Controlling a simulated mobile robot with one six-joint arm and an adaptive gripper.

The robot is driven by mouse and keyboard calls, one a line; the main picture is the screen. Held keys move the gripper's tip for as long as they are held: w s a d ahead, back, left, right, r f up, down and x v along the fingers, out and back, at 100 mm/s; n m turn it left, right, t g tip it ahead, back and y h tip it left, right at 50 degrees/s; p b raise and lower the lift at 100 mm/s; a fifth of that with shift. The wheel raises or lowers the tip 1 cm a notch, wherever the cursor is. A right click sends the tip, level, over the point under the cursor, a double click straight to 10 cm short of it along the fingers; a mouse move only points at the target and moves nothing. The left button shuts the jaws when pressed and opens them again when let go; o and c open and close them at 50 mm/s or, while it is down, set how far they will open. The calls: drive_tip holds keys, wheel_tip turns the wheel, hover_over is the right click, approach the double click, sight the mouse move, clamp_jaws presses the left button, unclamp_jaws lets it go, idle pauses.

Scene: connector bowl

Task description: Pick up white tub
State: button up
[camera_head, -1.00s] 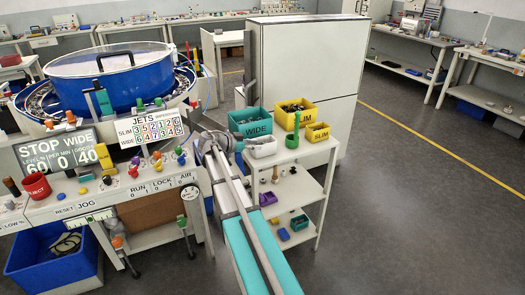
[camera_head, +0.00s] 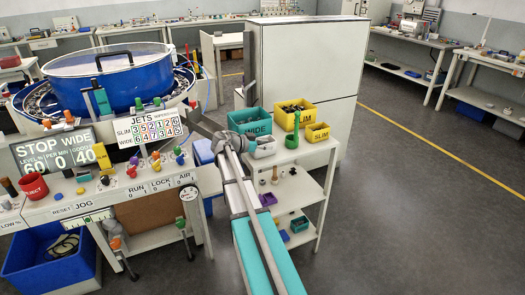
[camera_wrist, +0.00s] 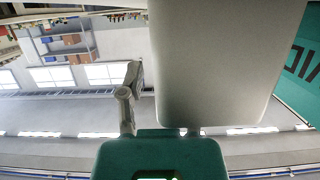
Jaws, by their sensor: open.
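The white tub (camera_head: 265,149) stands on the top of the small white shelf stand, in front of the teal WIDE bin. My gripper (camera_head: 243,143) is at the tub's left side in the head view, small and partly hidden by my own arm. In the wrist view a large pale wall, which looks like the white tub (camera_wrist: 215,65), fills the upper middle, close to the camera. One grey finger of my open gripper (camera_wrist: 133,95) shows to the left of it. The other finger is mostly hidden, and I cannot tell whether either touches the tub.
The teal WIDE bin (camera_head: 250,122) is right behind the tub, and its lettered side fills the right of the wrist view. Yellow SLIM bins (camera_head: 295,114) and a green upright piece (camera_head: 296,131) stand to the right. The control bench (camera_head: 110,195) is at left.

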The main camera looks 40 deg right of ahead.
drive_tip(key=shift+c, duration=0.2)
idle(0.3)
clamp_jaws()
